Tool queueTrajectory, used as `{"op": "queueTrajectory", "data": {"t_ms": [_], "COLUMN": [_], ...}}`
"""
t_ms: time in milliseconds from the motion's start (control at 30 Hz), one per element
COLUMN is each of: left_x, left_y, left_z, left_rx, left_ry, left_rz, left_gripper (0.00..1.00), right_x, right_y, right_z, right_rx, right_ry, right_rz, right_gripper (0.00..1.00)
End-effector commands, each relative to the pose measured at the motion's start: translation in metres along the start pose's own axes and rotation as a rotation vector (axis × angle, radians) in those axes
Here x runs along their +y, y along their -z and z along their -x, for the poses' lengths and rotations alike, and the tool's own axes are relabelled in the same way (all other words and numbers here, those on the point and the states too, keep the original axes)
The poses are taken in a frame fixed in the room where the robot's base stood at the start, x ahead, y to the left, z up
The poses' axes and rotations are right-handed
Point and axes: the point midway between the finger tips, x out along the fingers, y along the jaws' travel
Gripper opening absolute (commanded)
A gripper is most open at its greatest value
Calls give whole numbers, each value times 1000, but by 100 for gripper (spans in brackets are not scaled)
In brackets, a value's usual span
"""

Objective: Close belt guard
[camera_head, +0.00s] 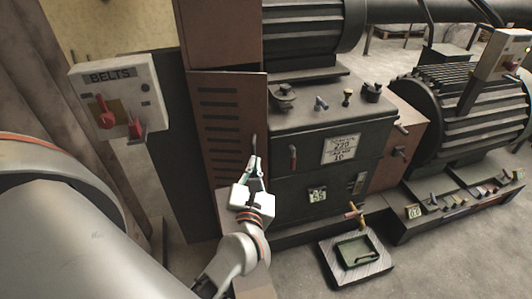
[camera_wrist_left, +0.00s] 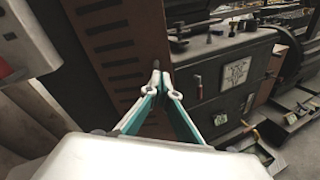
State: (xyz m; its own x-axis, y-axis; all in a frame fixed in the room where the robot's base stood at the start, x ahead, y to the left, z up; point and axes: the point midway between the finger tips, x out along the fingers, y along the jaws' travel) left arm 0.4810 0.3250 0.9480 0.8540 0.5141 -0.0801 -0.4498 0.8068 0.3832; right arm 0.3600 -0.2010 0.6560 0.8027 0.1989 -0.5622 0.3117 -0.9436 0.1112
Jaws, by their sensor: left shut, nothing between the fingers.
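The belt guard (camera_head: 229,120) is a brown panel with rows of dark slots, beside the dark machine cabinet. It also shows in the left wrist view (camera_wrist_left: 106,40), rising beyond the fingers. I cannot tell how far it stands open. My left gripper (camera_head: 255,160) is shut and empty, in front of the guard's lower right part. Its fingertips (camera_wrist_left: 161,72) overlap a small dark upright piece, perhaps a handle, near the guard's right edge. I cannot tell whether they touch it. The gripper and wrist hide the guard's lower part. My right gripper is not in view.
A white BELTS switch box (camera_head: 115,95) with red levers stands at left. The dark cabinet (camera_head: 325,150) with knobs and levers is right of the guard. A tray on a board (camera_head: 357,250) lies on the floor. Floor is clear at the lower right.

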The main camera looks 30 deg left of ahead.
Motion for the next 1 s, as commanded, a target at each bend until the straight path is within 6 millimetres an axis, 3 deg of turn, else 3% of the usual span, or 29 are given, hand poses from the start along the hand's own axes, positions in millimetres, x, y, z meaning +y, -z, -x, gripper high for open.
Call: {"op": "queueTrajectory", "data": {"t_ms": [200,467,1000], "left_x": [-20,-29,-40], "left_y": [20,25,41], "left_z": [2,-4,-101], "left_rx": [171,215,211], "left_ry": [66,88,86], "left_rz": [317,389,385], "left_gripper": [0,0,0], "right_x": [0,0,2], "right_y": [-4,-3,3], "right_z": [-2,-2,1], "right_rx": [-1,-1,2], "right_ry": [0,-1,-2], "right_rz": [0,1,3], "right_gripper": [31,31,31]}}
